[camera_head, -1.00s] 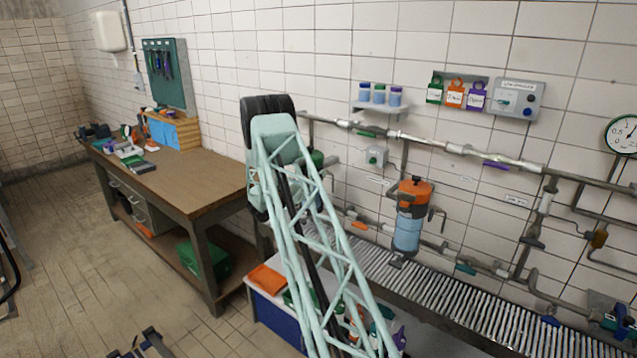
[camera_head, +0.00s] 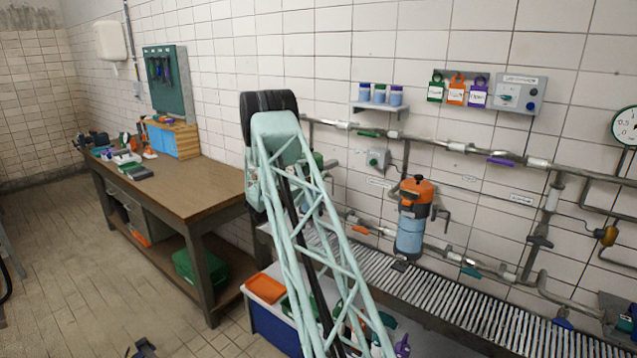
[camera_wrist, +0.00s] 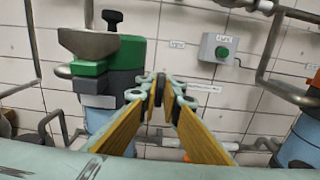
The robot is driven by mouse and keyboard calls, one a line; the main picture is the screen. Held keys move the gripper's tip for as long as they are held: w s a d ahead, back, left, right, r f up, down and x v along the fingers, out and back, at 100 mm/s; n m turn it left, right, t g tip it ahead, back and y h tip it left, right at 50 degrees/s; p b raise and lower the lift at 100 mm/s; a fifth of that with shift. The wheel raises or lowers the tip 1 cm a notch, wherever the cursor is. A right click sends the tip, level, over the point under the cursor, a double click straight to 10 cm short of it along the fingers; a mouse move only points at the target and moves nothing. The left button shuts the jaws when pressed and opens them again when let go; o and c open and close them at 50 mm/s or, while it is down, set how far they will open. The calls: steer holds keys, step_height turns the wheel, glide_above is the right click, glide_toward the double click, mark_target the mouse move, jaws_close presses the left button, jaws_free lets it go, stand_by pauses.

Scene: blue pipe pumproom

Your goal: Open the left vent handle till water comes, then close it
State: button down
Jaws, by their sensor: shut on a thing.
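The left filter housing (camera_wrist: 125,60) has a green and dark cap, a black top knob and a bluish body, left of centre in the wrist view. In the head view my arm hides most of it; a green bit (camera_head: 317,160) shows. My gripper (camera_wrist: 160,88), with yellow fingers, is beside the cap's right side. Its tips are closed in on a small dark part, apparently the left vent handle, which is almost wholly hidden between them. No running water shows. In the head view my gripper is hidden behind my arm.
An orange-topped filter (camera_head: 415,195) stands to the right on the pipework. A grey box with a green button (camera_wrist: 219,49) is on the wall. A slatted drain grate (camera_head: 450,300) runs below. The workbench (camera_head: 185,190) stands left; a bin with an orange item (camera_head: 265,288) is below.

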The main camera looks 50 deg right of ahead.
stand_by(0.5)
steer(key=c, duration=3.1)
jaws_free()
steer(key=a, duration=1.2)
steer(key=shift+w, duration=0.25)
steer(key=shift+r, duration=0.1)
